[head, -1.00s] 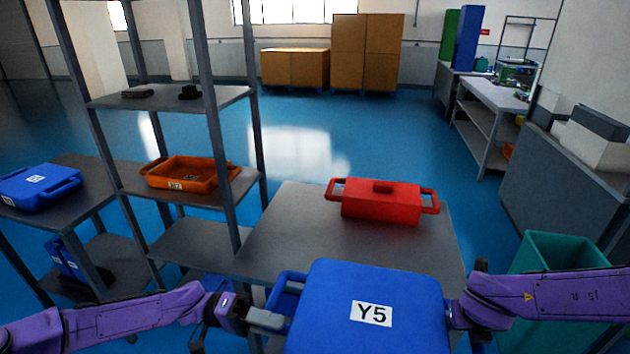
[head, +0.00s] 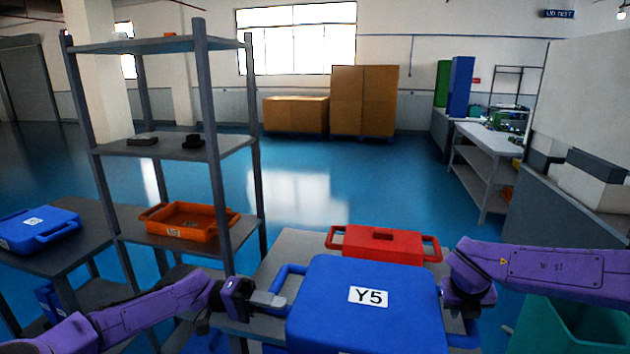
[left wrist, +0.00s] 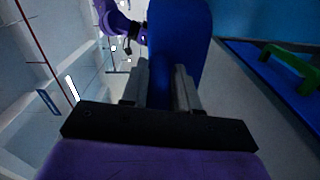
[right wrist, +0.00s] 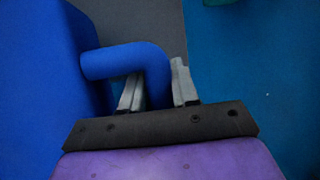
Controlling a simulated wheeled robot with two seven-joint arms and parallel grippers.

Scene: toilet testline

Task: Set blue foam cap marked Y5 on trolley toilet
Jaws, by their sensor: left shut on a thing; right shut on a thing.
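The blue foam cap (head: 350,325) has a white Y5 label and a loop handle on each side. It is held between my two arms at the lower middle of the head view. My left gripper (head: 280,302) is shut on its left handle; the fingers straddle blue foam in the left wrist view (left wrist: 160,85). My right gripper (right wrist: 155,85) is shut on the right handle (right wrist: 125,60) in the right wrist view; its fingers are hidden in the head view. No toilet shows clearly in these frames.
A grey table (head: 290,250) behind the cap bears a red handled case (head: 380,244). A grey shelf rack (head: 205,95) stands left, with an orange tray (head: 185,222). Another blue cap (head: 40,228) lies on a table at far left. A teal bin (head: 570,325) stands lower right.

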